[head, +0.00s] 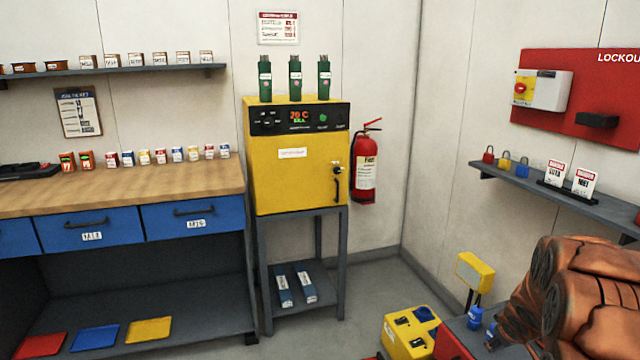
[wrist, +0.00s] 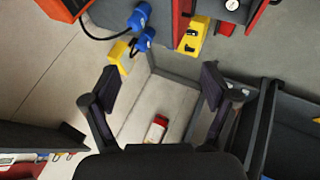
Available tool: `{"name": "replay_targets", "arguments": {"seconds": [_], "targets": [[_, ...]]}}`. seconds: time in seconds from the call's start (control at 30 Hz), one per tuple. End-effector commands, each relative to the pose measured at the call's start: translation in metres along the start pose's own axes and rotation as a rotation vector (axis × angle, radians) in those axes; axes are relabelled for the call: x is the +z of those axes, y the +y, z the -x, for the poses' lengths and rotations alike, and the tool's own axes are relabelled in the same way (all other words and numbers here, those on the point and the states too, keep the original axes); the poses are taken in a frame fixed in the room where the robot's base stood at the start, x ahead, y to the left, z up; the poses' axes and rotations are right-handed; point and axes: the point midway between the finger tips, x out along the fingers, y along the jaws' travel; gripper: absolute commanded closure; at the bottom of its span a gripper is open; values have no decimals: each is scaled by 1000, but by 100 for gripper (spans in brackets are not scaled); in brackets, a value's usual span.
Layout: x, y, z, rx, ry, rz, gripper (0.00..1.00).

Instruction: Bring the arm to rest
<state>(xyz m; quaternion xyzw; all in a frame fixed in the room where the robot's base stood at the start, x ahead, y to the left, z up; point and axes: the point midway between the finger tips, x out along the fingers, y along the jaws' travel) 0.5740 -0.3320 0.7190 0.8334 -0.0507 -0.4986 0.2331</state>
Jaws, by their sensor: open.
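My gripper (wrist: 155,95) shows in the wrist view with its two dark fingers spread wide apart. It is open and nothing is between the fingertips but the wall and floor behind. In the head view part of my orange-brown arm (head: 590,300) fills the lower right corner, and the gripper itself is out of that view.
A yellow oven (head: 295,180) stands on a grey stand left of centre. A workbench (head: 130,190) with blue drawers is at the left. A fire extinguisher (head: 366,170) hangs on the wall. A grey shelf (head: 545,190) with padlocks and a red lockout board (head: 605,125) are near my arm.

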Motion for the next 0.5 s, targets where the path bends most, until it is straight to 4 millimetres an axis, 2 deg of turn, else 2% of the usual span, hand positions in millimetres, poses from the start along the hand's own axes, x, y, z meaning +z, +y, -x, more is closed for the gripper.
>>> {"name": "replay_targets", "arguments": {"seconds": [0.03,0.27,0.5], "targets": [[-8,3,26,14,-19,-9,14],[-12,-7,110,36,-129,-80,14],[-6,-35,198,15,-238,-154,14]]}}
